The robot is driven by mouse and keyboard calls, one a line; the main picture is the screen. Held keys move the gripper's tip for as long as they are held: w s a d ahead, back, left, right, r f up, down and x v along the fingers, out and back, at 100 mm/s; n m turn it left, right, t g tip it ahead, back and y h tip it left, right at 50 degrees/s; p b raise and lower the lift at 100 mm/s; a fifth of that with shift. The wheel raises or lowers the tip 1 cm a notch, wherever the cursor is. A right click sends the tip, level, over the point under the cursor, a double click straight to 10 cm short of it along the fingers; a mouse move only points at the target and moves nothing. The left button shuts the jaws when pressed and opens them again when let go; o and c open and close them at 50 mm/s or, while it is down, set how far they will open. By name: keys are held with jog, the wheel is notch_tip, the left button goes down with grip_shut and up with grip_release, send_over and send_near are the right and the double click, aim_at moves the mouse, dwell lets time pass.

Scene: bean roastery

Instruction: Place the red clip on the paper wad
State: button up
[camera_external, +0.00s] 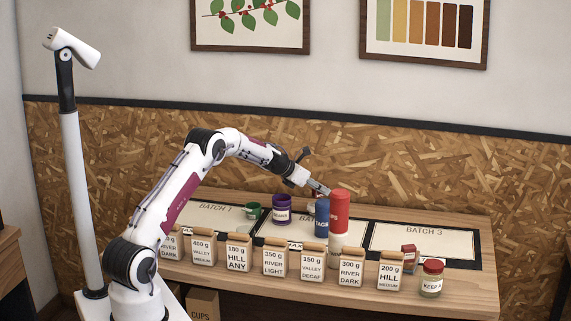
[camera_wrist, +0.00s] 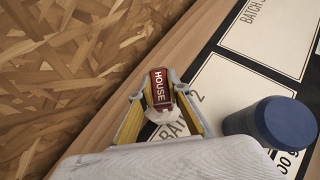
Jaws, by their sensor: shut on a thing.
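In the wrist view, my gripper (camera_wrist: 160,94) is shut on a dark red clip (camera_wrist: 160,88) lettered HOUSE, one fingertip on each side of it. A crumpled whitish thing (camera_wrist: 167,122), which looks like the paper wad, shows between the fingers just below the clip in the picture. I cannot tell whether the two touch. In the external view, my gripper (camera_external: 322,190) is low over the back of the table, behind the blue cylinder (camera_external: 322,217) and the red cylinder (camera_external: 340,211). The clip cannot be made out there.
The blue cylinder's lid (camera_wrist: 284,122) is close to the right of my gripper in the wrist view. A purple cup (camera_external: 281,211) and green cup (camera_external: 252,212) stand to the left. Several labelled bags (camera_external: 239,253) line the front, with a red-lidded jar (camera_external: 432,280). The BATCH 3 panel (camera_external: 425,239) looks mostly clear.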

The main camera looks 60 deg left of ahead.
aim_at(320, 196)
jog(key=shift+f, duration=1.8)
jog(key=shift+f, duration=0.15)
jog(key=o, duration=0.8)
jog(key=shift+o, duration=0.2)
jog(key=shift+s+r, duration=0.15)
jog(key=shift+r, duration=0.2)
jog(key=v, duration=1.1)
jog(key=shift+s, duration=0.25)
jog(key=shift+r, duration=0.15)
jog(key=shift+d+r, duration=0.1)
